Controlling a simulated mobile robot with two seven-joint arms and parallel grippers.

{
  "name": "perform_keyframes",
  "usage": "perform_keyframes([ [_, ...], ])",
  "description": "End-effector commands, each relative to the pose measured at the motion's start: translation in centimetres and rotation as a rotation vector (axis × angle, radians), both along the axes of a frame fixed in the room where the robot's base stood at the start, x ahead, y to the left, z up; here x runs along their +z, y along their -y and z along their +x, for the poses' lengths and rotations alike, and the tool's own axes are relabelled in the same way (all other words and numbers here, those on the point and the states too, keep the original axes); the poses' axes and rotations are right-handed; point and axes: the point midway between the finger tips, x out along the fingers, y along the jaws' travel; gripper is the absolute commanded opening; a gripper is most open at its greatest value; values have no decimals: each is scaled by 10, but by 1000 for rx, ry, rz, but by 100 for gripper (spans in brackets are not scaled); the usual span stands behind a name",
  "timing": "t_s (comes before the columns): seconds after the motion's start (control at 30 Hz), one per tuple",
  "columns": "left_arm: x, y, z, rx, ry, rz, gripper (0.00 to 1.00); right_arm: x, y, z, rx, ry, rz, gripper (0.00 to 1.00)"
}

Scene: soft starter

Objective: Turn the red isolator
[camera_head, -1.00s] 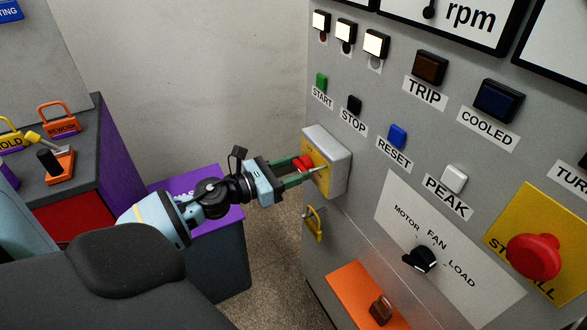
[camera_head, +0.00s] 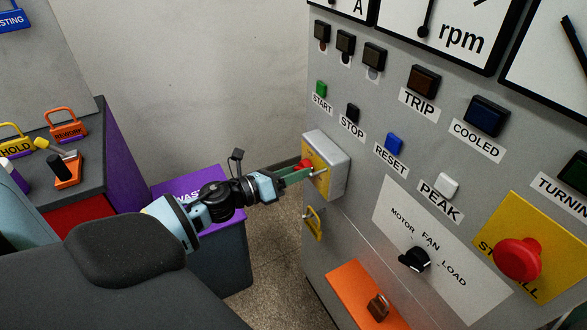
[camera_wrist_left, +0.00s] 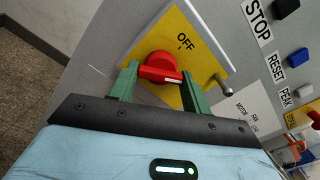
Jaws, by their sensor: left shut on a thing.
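The red isolator (camera_head: 305,165) is a rotary handle on a yellow plate (camera_head: 321,178), fixed to the side of a grey box (camera_head: 338,165) on the cabinet. In the left wrist view, the red isolator (camera_wrist_left: 160,68) sits between the two green fingers of my left gripper (camera_wrist_left: 159,82). OFF is printed on the plate above the handle. My left gripper (camera_head: 302,175) is shut on the handle. In the head view its fingers partly cover the handle. My right gripper is not in view.
A metal pin sticks out beside the isolator in the wrist view (camera_wrist_left: 222,82). A yellow padlock (camera_head: 314,223) hangs below the box. The cabinet face carries buttons, a black knob (camera_head: 415,260) and a red mushroom button (camera_head: 517,259). A purple-lidded waste bin (camera_head: 222,250) stands below my arm.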

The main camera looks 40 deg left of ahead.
Motion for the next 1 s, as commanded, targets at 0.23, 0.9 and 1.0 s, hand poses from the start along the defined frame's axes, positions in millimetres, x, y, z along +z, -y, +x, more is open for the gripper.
perform_keyframes([
  [0.23, 3, 1, 0, 0, -90, -219, 25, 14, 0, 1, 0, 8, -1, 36],
  [0.9, 3, 1, 0, 0, -317, -767, 25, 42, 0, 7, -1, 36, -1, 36],
  [1.0, 3, 1, -1, -1, -342, -824, 25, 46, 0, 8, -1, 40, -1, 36],
])
